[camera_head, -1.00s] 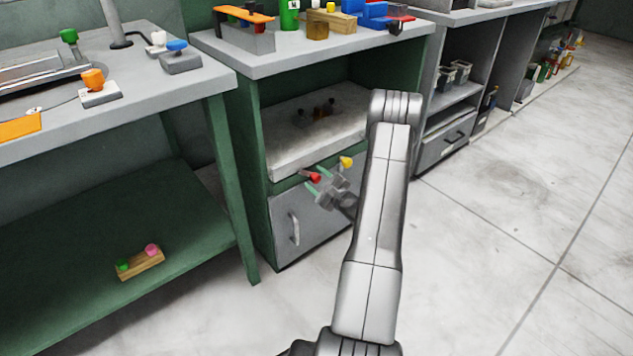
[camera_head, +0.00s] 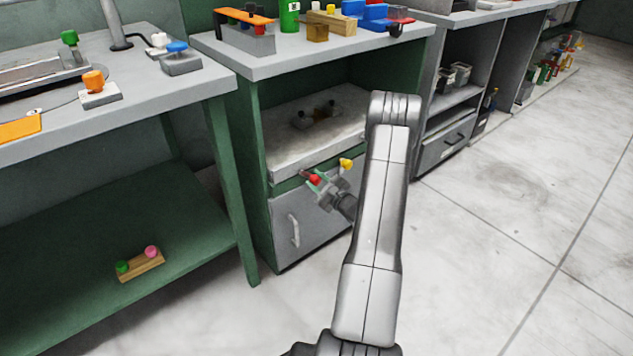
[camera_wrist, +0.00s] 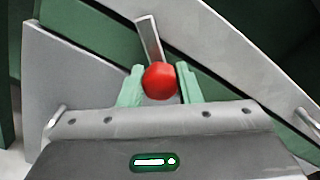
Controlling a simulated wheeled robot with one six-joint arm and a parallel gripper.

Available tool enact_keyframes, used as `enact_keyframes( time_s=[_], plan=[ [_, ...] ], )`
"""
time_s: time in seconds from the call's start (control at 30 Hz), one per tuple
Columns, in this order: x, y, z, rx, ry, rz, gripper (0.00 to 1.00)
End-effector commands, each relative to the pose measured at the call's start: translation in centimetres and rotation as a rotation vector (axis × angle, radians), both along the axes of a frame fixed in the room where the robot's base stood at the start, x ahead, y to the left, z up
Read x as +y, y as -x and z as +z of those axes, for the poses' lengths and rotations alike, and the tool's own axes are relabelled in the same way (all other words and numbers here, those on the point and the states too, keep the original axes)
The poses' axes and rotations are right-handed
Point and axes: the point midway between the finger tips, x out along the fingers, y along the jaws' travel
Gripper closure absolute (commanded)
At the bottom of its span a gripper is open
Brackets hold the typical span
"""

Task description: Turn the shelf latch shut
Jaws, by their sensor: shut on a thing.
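The latch is a grey lever with a red knob (camera_head: 314,180) at its end, on the green front edge under the grey shelf slab (camera_head: 285,169) of the cabinet. My gripper (camera_head: 316,182) is at this knob, its pale green fingers on either side. In the wrist view the red knob (camera_wrist: 160,80) sits between the fingers of my gripper (camera_wrist: 160,84), which are shut on it. The grey lever (camera_wrist: 149,40) runs from the knob up and slightly left, tilted against the green edge. My wrist hides part of the cabinet front in the head view.
A yellow knob (camera_head: 346,164) stands to the right on the same front. A grey door (camera_head: 306,232) with a handle is below. Small dark items (camera_head: 318,115) lie on the slab. A green workbench (camera_head: 232,190) stands at left. The floor at right is clear.

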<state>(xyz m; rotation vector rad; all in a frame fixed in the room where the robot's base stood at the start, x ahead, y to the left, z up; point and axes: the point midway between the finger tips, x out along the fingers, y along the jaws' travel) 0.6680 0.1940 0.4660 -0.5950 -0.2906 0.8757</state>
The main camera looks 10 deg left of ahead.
Motion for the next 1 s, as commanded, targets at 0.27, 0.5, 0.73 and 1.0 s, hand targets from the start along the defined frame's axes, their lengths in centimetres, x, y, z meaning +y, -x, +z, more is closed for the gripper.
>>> enact_keyframes(
  time_s=[0.27,0.5,0.73,1.0],
  plan=[
    [-0.02,0.01,-0.04,0.167,-0.13,0.001,0.92],
    [-0.04,-0.01,0.01,0.346,-0.268,0.0,0.92],
    [-0.06,-0.02,0.03,0.495,-0.385,0.0,0.92],
    [-0.07,-0.03,-0.02,0.614,-0.478,0.0,0.92]
  ],
)
